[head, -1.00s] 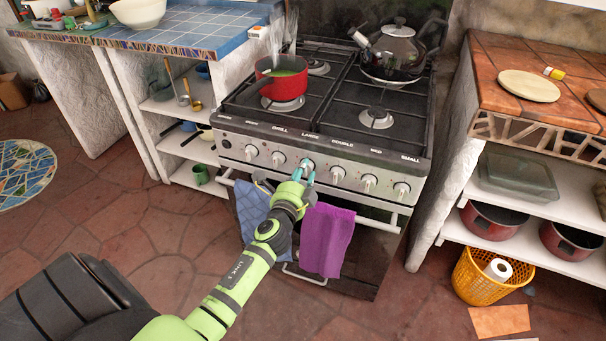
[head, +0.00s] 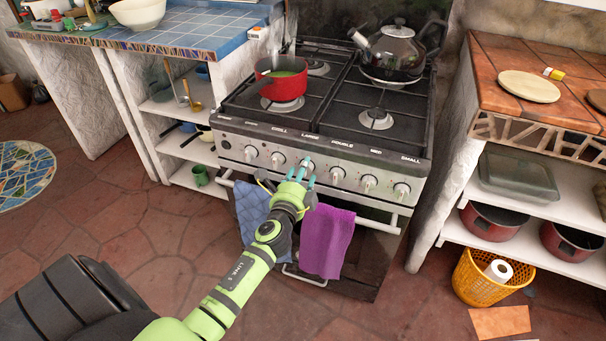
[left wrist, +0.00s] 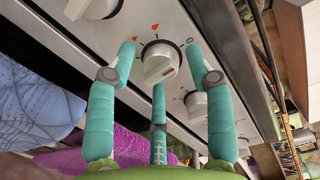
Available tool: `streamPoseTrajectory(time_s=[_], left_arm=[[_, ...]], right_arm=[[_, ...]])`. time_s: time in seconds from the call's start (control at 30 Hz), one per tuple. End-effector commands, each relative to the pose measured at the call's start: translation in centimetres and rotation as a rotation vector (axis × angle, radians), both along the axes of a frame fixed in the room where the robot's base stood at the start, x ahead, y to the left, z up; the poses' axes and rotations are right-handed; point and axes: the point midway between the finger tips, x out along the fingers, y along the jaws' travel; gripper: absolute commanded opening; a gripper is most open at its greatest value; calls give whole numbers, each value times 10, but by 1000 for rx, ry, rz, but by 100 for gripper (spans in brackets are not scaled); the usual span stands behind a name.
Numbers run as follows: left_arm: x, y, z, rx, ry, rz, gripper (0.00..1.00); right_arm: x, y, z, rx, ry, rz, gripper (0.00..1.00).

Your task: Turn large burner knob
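The large burner knob (head: 306,164) is the third from the left on the stove's front panel, under the word LARGE. It is white and silver. My left gripper (head: 304,176) is at this knob, its teal fingers spread around it. In the left wrist view the knob (left wrist: 160,62) sits between the fingertips of the open gripper (left wrist: 160,68), with gaps visible at both sides. A red mark shows on the knob's grip bar, and a red flame symbol is printed beside it. My right gripper is not in view.
Other knobs stand close on both sides, such as the double burner knob (head: 337,174). Below are the oven handle, a blue cloth (head: 251,208) and a purple towel (head: 325,240). A red pot (head: 281,88) and a kettle (head: 397,50) stand on the stove.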

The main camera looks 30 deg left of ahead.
Motion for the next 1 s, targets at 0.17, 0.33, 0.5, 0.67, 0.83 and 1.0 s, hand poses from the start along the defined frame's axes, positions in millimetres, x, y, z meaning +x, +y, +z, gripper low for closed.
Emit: streamPoseTrajectory(time_s=[0.17, 0.33, 0.5, 0.67, 0.83, 1.0], left_arm=[[0, -1, -1, -2, 0, -2, 59], [-2, -2, -1, -4, 1, -4, 59], [-23, -9, -1, -4, 3, -5, 59], [-57, -19, 1, -5, 3, -3, 59], [-89, -29, 4, -6, 2, -2, 59], [-108, -35, 5, -5, 1, -1, 59]], right_arm=[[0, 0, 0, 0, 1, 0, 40], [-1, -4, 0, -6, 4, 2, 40], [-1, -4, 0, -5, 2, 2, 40], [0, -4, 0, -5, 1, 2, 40], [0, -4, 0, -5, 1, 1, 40], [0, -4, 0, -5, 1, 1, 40]])
